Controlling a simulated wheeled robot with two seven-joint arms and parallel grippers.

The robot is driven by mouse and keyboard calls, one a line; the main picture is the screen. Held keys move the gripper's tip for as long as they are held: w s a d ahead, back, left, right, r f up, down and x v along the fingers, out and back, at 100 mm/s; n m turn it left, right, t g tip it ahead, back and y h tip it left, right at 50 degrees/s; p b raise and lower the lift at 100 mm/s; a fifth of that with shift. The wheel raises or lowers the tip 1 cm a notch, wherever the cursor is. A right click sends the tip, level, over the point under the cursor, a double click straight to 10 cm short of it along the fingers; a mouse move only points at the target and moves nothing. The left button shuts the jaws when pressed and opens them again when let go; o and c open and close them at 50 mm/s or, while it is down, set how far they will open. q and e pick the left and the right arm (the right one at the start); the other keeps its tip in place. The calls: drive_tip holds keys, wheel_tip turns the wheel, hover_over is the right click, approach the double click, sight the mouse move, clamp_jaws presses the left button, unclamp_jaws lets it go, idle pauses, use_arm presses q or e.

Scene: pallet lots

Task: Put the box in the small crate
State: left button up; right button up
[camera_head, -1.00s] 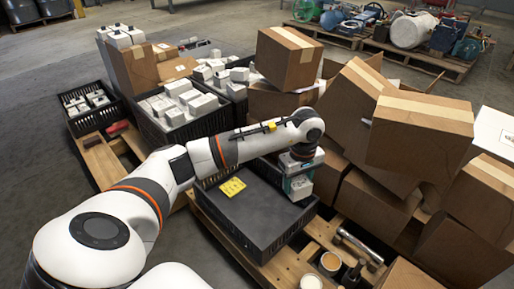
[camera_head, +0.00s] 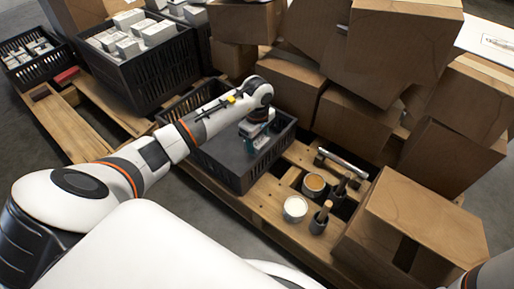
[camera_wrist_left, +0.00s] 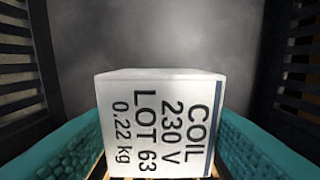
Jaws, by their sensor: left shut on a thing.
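My left gripper (camera_head: 256,140) is shut on a small white box (camera_wrist_left: 160,122). The box is printed "COIL 230 V LOT 63 0.22 kg" in the left wrist view, where teal finger pads show on both sides of it. In the head view the gripper points down within the outline of a black slatted crate (camera_head: 237,181) on the pallet. Slatted crate walls (camera_wrist_left: 293,60) flank the box in the wrist view, with a grey floor beyond. I cannot tell whether the box touches that floor. My right gripper is not in view.
A larger black crate (camera_head: 153,85) and another at far left (camera_head: 22,75) hold white boxes. Cardboard boxes (camera_head: 388,55) are stacked behind and right.

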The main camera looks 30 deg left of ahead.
use_arm(q)
wheel_tip(320, 180, down, 4)
drive_tip(key=b, duration=0.2)
drive_tip(key=shift+b, duration=0.35)
drive_tip(key=shift+r, duration=0.2)
drive_tip(key=shift+f, duration=0.2)
drive_tip(key=o, duration=1.1)
